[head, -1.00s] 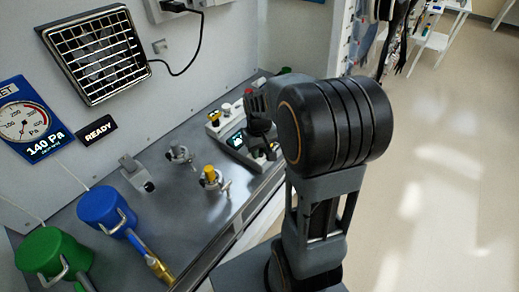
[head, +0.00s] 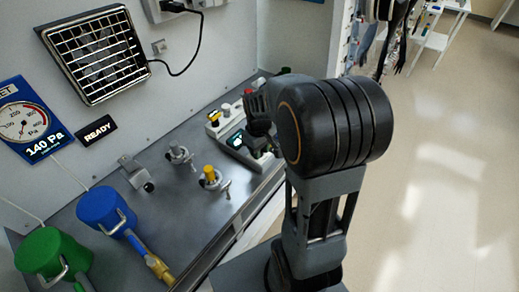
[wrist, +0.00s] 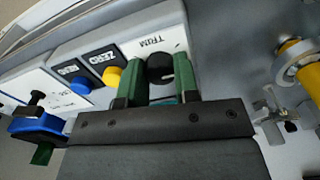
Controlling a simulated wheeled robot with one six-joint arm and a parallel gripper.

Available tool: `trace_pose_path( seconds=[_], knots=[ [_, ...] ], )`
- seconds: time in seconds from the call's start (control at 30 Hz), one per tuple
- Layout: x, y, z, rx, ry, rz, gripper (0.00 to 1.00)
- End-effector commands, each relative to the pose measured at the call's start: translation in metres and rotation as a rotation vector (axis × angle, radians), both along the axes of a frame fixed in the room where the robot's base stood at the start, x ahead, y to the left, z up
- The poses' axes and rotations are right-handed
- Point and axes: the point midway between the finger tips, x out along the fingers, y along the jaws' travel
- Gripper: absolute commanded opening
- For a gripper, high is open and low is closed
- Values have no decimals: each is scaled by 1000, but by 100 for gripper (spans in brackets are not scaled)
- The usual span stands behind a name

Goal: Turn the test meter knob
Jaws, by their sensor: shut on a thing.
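The test meter (wrist: 145,45) is a pale panel marked TRIM and ZERO in the wrist view. Its round black knob (wrist: 160,67) with a light pointer mark sits beside the TRIM label. My gripper (wrist: 159,76) has its two green fingers on either side of this knob, shut on it. A yellow button (wrist: 112,76) and a blue button (wrist: 83,85) lie left of the knob. In the head view the meter (head: 232,138) stands at the far end of the bench, partly hidden by my arm, which also hides the knob.
Yellow-topped (head: 211,176) and grey-topped (head: 178,154) valves stand on the bench (head: 185,215) nearer than the meter. Blue (head: 105,208) and green (head: 50,253) canisters are at the near left. A pressure gauge (head: 25,125) hangs on the wall. Open floor (head: 445,200) lies right.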

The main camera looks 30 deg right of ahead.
Motion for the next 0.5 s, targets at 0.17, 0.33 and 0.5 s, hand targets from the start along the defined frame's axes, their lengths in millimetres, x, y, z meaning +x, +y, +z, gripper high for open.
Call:
trace_pose_path(
  seconds=[0.17,0.33,0.5],
  knots=[
    [0,0,0,-1,-1,0,39],
    [0,0,0,-1,-1,-1,55],
    [0,0,0,0,-1,-1,55]
  ],
)
